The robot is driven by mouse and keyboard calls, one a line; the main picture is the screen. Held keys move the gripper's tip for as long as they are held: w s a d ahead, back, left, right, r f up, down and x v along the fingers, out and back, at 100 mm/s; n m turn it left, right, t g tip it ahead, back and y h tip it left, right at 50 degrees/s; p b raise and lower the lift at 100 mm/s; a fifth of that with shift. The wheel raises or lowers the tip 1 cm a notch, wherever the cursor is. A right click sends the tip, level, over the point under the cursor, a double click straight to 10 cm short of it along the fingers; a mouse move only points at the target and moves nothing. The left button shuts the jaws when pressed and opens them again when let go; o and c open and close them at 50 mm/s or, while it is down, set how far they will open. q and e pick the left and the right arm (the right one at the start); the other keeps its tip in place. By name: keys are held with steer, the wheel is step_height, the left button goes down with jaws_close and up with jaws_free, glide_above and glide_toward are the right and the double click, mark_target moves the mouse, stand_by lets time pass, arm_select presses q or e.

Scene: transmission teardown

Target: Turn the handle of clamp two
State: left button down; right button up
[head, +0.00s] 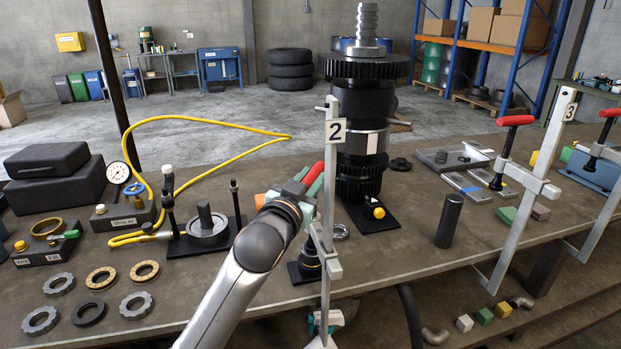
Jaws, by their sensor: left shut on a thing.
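Clamp two (328,225) is a grey upright bar with a "2" plate (335,131) near its top, standing at the table's front edge. Its red handle (312,173) shows to the left of the bar, angled. My left gripper (306,184) reaches up from the bottom and is shut on this handle; its fingers partly hide the handle. A small teal and white part (327,321) shows low behind the bar, below the table edge; I cannot tell whether it is my right gripper.
A black gear shaft assembly (361,130) stands just behind clamp two. A yellow hose (205,120) loops at the left. Several rings (101,278) lie front left. Clamp three (570,105) and another red-handled clamp (515,122) stand to the right. A dark cylinder (449,221) stands between.

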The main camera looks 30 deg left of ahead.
arm_select(q)
steer(key=shift+f, duration=0.1)
stand_by(0.3)
steer(key=c, duration=0.7)
jaws_free()
